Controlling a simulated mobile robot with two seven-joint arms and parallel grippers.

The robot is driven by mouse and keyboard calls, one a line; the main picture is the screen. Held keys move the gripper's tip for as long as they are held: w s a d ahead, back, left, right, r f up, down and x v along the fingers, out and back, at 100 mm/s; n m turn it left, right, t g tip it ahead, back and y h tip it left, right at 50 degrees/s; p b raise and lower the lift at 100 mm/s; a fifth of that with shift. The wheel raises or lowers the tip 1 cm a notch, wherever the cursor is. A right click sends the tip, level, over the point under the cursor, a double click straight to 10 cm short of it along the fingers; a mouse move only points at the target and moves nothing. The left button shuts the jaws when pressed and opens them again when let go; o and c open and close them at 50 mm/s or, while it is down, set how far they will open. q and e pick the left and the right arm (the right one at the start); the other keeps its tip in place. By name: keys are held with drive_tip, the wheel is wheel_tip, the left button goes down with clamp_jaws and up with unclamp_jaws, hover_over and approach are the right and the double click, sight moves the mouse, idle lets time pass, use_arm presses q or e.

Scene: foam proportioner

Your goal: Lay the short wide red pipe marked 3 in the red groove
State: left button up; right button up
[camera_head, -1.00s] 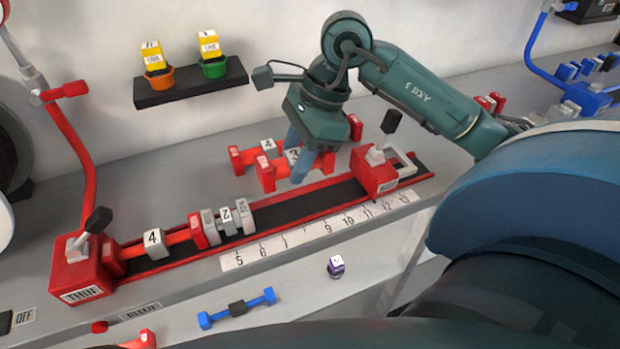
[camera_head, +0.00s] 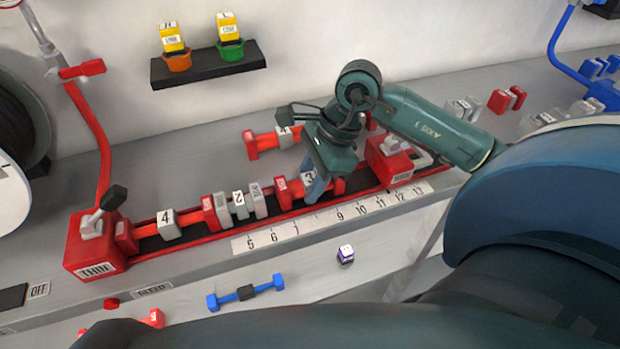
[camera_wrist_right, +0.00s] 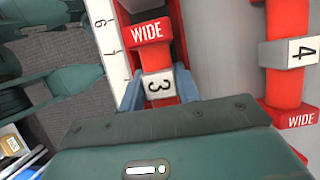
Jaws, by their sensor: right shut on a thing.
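The short red pipe marked 3 (camera_head: 296,187) has a white middle band and red ends; its WIDE end (camera_wrist_right: 147,32) shows in the wrist view. My right gripper (camera_head: 314,192) is shut on its middle, with a blue finger on each side of the band (camera_wrist_right: 158,88). The pipe is lined up along the red groove (camera_head: 205,238), over or between its rails, right of the grey connectors. I cannot tell whether it touches the groove floor. A pipe marked 4 (camera_head: 168,224) lies in the groove's left part. My left gripper is not in view.
Grey connectors, one marked 2 (camera_head: 239,203), sit close left of the held pipe. A red valve block (camera_head: 390,160) stands at the groove's right end, another (camera_head: 93,250) at its left. Another red pipe marked 4 (camera_head: 266,141) lies behind. A number scale (camera_head: 330,217) runs in front.

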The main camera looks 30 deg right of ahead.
drive_tip(key=o, duration=0.8)
drive_tip(key=shift+o, duration=0.2)
drive_tip(key=shift+r+p, duration=0.25)
drive_tip(key=shift+p, duration=0.25)
drive_tip(key=v, duration=1.1)
drive_tip(key=shift+d+r, duration=0.3)
drive_tip(key=shift+r, duration=0.05)
drive_tip(key=shift+s+f, duration=0.1)
drive_tip(key=shift+s, duration=0.05)
